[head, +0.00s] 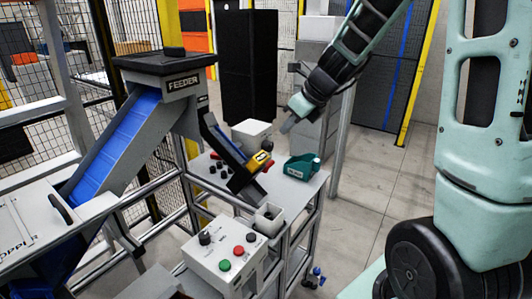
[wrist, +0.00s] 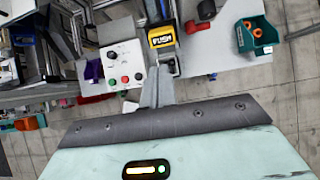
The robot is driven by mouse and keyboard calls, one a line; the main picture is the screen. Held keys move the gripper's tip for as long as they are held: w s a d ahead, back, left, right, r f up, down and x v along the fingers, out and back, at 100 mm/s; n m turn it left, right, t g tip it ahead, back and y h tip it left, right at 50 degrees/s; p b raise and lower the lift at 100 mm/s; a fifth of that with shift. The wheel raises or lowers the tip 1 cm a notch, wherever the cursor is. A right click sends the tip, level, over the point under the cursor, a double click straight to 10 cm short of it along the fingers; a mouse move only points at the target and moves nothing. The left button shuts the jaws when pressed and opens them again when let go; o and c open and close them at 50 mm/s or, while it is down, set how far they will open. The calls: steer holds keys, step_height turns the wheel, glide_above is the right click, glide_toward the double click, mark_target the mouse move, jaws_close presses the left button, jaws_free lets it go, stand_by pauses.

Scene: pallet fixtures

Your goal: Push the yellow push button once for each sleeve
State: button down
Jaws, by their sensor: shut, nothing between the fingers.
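My gripper (head: 287,127) is shut and empty, above the table and apart from the button. Its fingers (wrist: 157,97) point toward the button in the wrist view. A teal bin (head: 297,171) stands on the table to the right of the button. In the wrist view the bin (wrist: 242,40) holds two orange round pieces, possibly sleeves.
A feeder (head: 180,85) with a blue ramp (head: 118,145) stands at the left. A control box (head: 211,262) with black, red and green buttons is at the front. A small open grey holder (head: 267,216) is below the chute end. Open floor lies right of the table.

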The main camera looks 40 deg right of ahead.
mark_target(261, 159)
steer(key=b+x, duration=0.1)
steer(key=x, duration=1.1)
steer(key=shift+w+f, duration=0.2)
steer(key=shift+f, duration=0.15)
steer(key=b+x, duration=0.3)
steer(key=x, duration=0.2)
steer(key=shift+f, duration=0.15)
steer(key=shift+s, duration=0.1)
steer(key=shift+a, duration=0.1)
